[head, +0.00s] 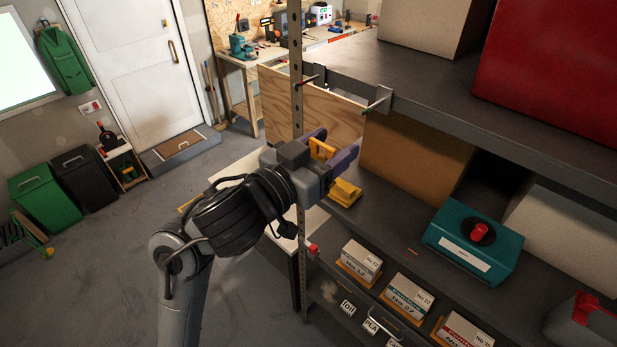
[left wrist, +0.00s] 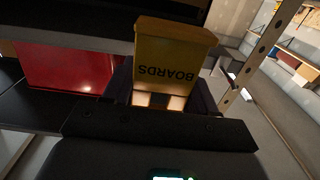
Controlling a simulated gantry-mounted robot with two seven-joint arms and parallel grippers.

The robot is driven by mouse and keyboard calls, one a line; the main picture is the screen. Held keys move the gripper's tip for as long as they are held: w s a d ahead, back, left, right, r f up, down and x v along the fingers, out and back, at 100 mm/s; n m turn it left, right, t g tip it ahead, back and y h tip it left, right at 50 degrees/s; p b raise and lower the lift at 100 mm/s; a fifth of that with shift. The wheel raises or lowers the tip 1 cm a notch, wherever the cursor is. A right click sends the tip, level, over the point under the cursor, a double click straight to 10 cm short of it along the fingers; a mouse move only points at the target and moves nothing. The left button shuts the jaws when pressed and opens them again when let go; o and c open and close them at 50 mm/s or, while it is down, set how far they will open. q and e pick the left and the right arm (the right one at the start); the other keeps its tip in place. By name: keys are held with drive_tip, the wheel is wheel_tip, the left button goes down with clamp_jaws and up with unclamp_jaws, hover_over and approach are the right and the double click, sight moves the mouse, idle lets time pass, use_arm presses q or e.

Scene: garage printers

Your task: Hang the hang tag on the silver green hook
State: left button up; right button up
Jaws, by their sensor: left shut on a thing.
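The yellow hang tag (head: 345,192), with a handle-like upper part, is between the fingers of my left gripper (head: 330,158). In the left wrist view the yellow piece (left wrist: 174,55) shows the word BOARDS upside down, between the dark fingers of my left gripper (left wrist: 160,100). The silver hook with a green tip (head: 376,105) sticks out from a bracket on the upper shelf's front edge. It is above and right of my gripper, apart from the tag. My right gripper is not in view.
Another hook, red-tipped (head: 308,80), is on the perforated upright (head: 297,110). The dark upper shelf (head: 440,85) carries a red box (head: 550,70). Open floor lies left.

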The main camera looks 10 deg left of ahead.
sight(382, 103)
use_arm(q)
drive_tip(key=r, duration=0.2)
drive_tip(key=d+r, duration=0.1)
drive_tip(key=r, duration=0.1)
drive_tip(key=shift+f+b+x, duration=0.2)
drive_tip(key=shift+b+x, duration=0.85)
drive_tip(key=shift+x, duration=0.35)
drive_tip(key=shift+f+b+x, duration=0.25)
drive_tip(key=shift+b+x, duration=0.8)
drive_tip(key=shift+x, duration=0.35)
drive_tip(key=shift+b+x, duration=1.1)
drive_tip(key=shift+x, duration=0.3)
drive_tip(key=shift+w+d+f, duration=0.1)
drive_tip(key=shift+w+d, duration=0.2)
drive_tip(key=shift+d, duration=0.05)
drive_tip(key=shift+w+p, duration=0.15)
drive_tip(key=shift+p, duration=0.15)
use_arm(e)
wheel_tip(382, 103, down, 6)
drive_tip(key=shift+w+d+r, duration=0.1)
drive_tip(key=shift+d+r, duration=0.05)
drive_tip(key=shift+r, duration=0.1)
